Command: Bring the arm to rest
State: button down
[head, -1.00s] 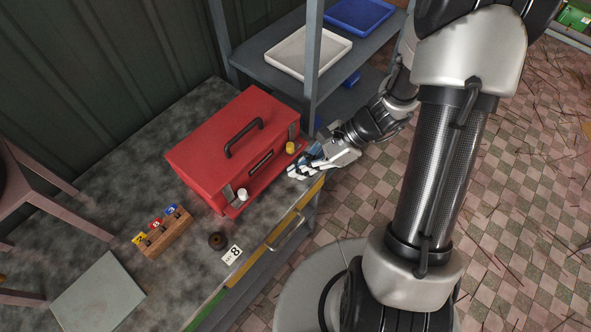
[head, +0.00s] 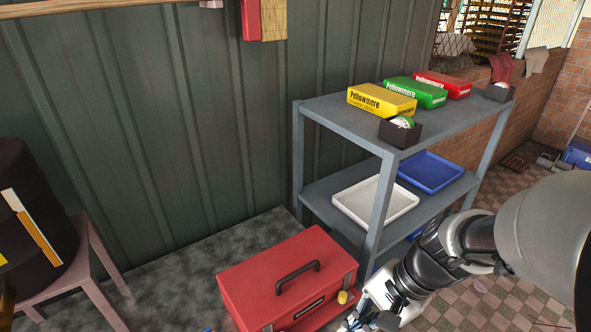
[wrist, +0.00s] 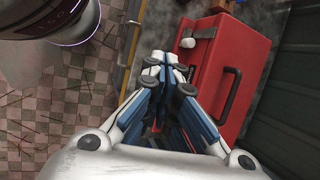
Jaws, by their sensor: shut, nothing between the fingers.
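My gripper (wrist: 167,68) is shut and empty in the wrist view, its blue and white fingers together at the tips. In the head view my gripper (head: 352,322) is at the bottom edge and partly cut off. It is close to the right front of a red toolbox (head: 262,268) with a black handle. The toolbox also shows in the wrist view (wrist: 252,62), behind and right of the fingers. I cannot tell whether they touch it.
A grey shelf rack (head: 345,118) stands behind my arm, with yellow, green and red boxes on top. A white tray (head: 408,203) and a blue tray (head: 430,172) lie on its lower shelf. A black drum (head: 30,215) stands on a stool at left.

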jog(key=s+d+r+n+t+h, duration=0.3)
jog(key=s+r+n+t+h, duration=0.1)
jog(key=s+r+n, duration=0.4)
jog(key=shift+r+n+t+h+b, duration=0.35)
jog(key=shift+r+n+h, duration=0.35)
jog(key=shift+r+n, duration=0.35)
